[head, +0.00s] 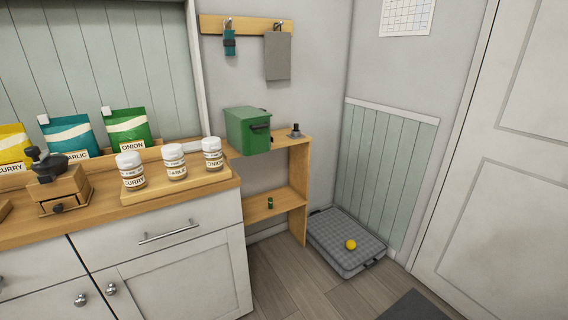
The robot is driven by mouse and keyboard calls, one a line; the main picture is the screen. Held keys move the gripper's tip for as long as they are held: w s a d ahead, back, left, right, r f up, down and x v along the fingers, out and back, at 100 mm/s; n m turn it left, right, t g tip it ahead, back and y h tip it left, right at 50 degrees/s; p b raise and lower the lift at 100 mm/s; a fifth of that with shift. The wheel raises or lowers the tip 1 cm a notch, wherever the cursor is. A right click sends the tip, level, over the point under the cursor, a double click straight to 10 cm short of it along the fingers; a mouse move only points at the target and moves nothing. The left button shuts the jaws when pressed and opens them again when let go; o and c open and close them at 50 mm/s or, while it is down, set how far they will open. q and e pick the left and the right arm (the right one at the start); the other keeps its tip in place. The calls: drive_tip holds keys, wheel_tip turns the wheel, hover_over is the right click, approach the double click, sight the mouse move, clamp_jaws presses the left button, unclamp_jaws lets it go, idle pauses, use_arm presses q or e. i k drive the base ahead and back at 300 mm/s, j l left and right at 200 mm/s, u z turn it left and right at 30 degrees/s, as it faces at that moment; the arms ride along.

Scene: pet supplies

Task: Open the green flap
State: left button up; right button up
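A green box (248,130) stands on the top board of a small wooden shelf, right of the counter. A dark handle (260,127) sits on its right-facing side. The lid and sides look closed; I cannot tell which panel is the flap. Neither of my grippers is in view.
The wooden shelf (297,187) also holds a small dark item (296,132) and a small green item (270,203). A grey pet bed (345,260) with a yellow ball (350,244) lies on the floor. Spice jars (174,162) stand on the counter. Floor before the shelf is clear.

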sight(246, 112)
drive_tip(key=i+l+u, duration=0.4)
drive_tip(key=l, duration=0.45)
drive_tip(key=i+l+u, duration=0.2)
drive_tip(key=l+u, duration=0.15)
drive_tip(key=l, duration=0.55)
drive_tip(key=i+l+u, duration=0.1)
drive_tip(key=l+u, duration=0.3)
drive_tip(key=l, duration=0.55)
drive_tip(key=l+u, duration=0.35)
drive_tip(key=l, duration=0.65)
drive_tip(key=l+z, duration=0.15)
drive_tip(key=z, duration=0.35)
